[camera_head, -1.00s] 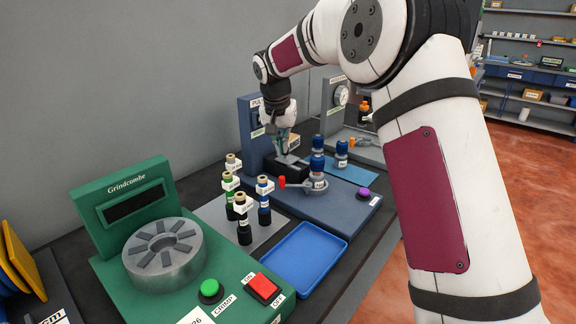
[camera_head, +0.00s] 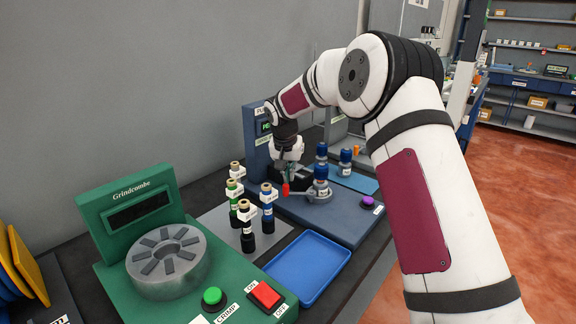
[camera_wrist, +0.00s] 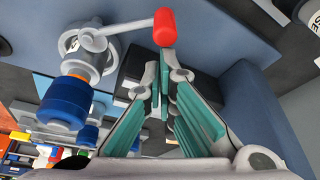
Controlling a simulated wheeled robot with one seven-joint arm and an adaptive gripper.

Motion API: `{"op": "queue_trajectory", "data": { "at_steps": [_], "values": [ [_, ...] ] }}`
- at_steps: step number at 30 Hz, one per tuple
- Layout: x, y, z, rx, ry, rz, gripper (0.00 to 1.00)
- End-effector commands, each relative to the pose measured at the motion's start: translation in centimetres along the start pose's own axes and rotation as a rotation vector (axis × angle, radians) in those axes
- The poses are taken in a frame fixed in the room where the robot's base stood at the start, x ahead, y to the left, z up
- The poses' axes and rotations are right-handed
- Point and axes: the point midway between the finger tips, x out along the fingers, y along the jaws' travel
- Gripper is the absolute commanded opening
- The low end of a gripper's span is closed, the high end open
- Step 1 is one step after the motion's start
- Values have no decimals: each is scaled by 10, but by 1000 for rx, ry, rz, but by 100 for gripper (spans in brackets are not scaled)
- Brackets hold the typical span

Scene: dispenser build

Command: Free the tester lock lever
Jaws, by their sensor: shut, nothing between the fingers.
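The tester is a blue machine (camera_head: 340,221) with an upright back panel and a small display glowing green. Its lock lever is a grey arm (camera_wrist: 118,29) with a red knob (camera_head: 286,189). The lever runs from a grey round clamp (camera_wrist: 84,55) to the knob, which also shows in the wrist view (camera_wrist: 165,28). A dispenser with a blue cap (camera_wrist: 66,103) stands in the clamp. My gripper (camera_head: 286,178) is shut and empty, with its fingertips close together (camera_wrist: 166,62) beside the red knob. I cannot tell whether they touch it.
Several bottles with tan tops (camera_head: 268,194) stand on a grey plate left of the tester. A blue tray (camera_head: 306,268) lies empty in front. The green Grindcombe machine (camera_head: 130,215) is at the left. A purple button (camera_head: 367,201) sits on the tester's right end.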

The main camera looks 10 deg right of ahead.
Motion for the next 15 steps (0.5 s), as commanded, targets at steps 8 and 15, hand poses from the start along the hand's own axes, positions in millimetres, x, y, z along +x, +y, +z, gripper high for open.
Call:
{"op": "queue_trajectory", "data": {
  "at_steps": [8, 15],
  "values": [
    [10, 0, 0, 0, 1, -1, 0],
    [10, 0, 0, -1, 0, -1, 0]
  ]
}}
